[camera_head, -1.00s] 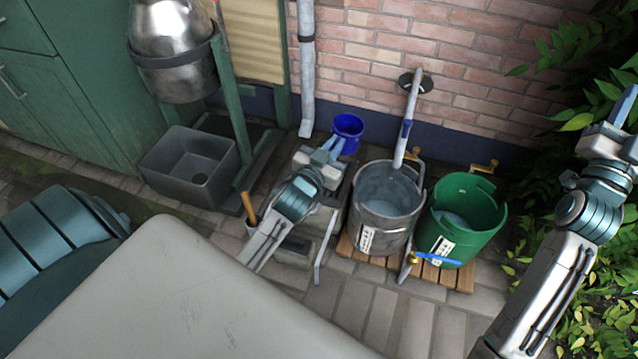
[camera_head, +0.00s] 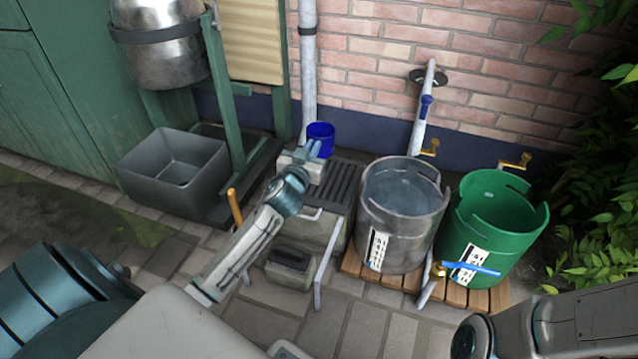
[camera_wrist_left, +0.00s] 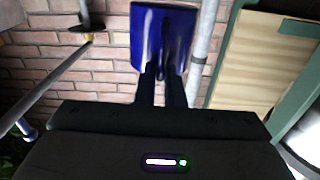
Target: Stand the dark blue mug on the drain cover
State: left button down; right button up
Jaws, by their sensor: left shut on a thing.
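The dark blue mug (camera_head: 321,134) is at the tips of my left gripper (camera_head: 314,150), near the downpipe. My left gripper is shut on it. In the left wrist view the mug (camera_wrist_left: 163,38) sits between the gripper's fingertips (camera_wrist_left: 163,72), with bricks behind it. The drain cover (camera_head: 338,184), a dark slatted grate, lies on the stone basin just below and right of the gripper. The mug appears held above and behind the grate; the exact gap cannot be told. My right gripper is out of view; only part of its arm shows at the lower right.
A metal bucket (camera_head: 397,225) and a green bucket (camera_head: 500,228) with taps stand on a wooden pallet right of the grate. A grey tub (camera_head: 174,170) and green frame (camera_head: 228,110) stand left. The brick wall and downpipe (camera_head: 308,60) are close behind.

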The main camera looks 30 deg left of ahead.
pick_arm(q)
notch_tip(320, 180, down, 10)
jog(key=b, duration=0.7)
jog(key=shift+r, duration=0.1)
jog(key=c, duration=1.5)
grip_release()
jog(key=shift+c, duration=0.2)
jog(key=p+v, duration=0.2)
jog(key=v, duration=1)
